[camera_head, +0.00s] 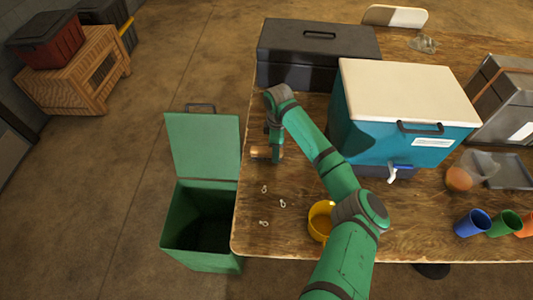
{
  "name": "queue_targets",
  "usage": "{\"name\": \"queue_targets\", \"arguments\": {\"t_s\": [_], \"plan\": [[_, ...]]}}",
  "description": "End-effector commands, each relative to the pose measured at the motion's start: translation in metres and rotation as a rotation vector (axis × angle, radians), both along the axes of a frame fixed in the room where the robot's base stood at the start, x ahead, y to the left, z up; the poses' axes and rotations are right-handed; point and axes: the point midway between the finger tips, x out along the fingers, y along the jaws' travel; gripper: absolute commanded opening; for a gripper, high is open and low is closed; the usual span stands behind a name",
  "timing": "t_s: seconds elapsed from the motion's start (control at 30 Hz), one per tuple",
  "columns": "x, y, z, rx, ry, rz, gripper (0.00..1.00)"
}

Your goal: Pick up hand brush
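My gripper (275,153) points down at the left part of the wooden table, in front of the dark case. A small brown and orange item (260,152) shows at its left side, close to the table's left edge. It may be the hand brush, but it is too small and too covered by my gripper to be sure. I cannot tell whether the fingers are open, or whether they touch or hold it. No other thing in view looks clearly like a hand brush.
The wooden table (257,228) carries a dark case (318,38), a teal cooler (400,105), a yellow cup (319,221), and coloured cups (472,223) at the right. Small white pieces (264,189) lie near the left edge. A green bin (203,258) stands open beside the table.

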Motion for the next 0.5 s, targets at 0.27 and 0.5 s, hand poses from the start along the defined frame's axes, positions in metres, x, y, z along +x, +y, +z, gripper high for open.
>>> {"name": "queue_targets", "arguments": {"t_s": [0.27,0.5], "plan": [[0.0000,0.0000,-0.0103,0.000,-0.001,0.000,0.48],[0.0000,0.0001,-0.0101,0.000,-0.001,0.000,0.13]]}}
